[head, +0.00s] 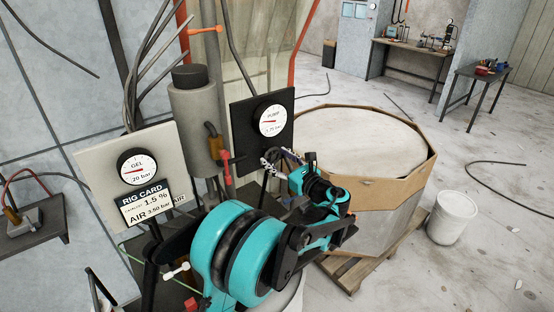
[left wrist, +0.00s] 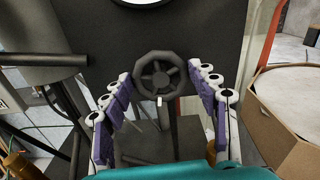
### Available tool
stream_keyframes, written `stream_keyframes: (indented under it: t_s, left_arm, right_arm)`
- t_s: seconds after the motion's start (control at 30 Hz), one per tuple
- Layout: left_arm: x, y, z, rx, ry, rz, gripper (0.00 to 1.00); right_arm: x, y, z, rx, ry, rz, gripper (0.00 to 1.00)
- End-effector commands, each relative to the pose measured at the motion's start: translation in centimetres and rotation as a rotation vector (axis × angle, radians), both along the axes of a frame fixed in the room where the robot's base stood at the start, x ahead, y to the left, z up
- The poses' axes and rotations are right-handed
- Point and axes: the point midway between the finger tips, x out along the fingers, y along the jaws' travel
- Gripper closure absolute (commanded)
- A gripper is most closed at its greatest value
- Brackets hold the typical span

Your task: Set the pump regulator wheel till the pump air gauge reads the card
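The pump air gauge (head: 272,120) is a white dial on a black panel (head: 246,150); its small print seems to read 1.75 bar. The rig card (head: 145,203) shows AIR 3.50 bar. My left gripper (head: 278,163) is at the panel below the gauge. In the left wrist view its fingers (left wrist: 161,80) are spread on either side of the wheel; I cannot tell whether they touch its rim. My right gripper is not in view.
A gel gauge (head: 137,168) sits on a pale panel left of a grey cylinder (head: 196,120). A large drum in a cardboard collar (head: 385,193) stands on a pallet at right, beside a white bucket (head: 452,218). Hoses hang above. Workbenches stand far back.

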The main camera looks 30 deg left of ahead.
Motion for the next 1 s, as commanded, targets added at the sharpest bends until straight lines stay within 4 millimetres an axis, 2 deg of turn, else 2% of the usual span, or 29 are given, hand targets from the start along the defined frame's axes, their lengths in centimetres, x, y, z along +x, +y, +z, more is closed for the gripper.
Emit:
stream_keyframes:
  t_s: [0.47,0.67,1.0]
  left_arm:
    - [0.0,0.0,0.0,-0.021,-0.054,-0.001,0.69]
    - [-0.1,0.0,-0.1,-0.069,-0.170,-0.001,0.69]
    - [-0.2,0.1,-0.1,-0.189,-0.461,-0.001,0.69]
  right_arm:
    - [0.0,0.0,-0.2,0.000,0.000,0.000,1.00]
    - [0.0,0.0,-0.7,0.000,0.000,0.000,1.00]
    - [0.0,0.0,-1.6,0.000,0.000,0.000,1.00]
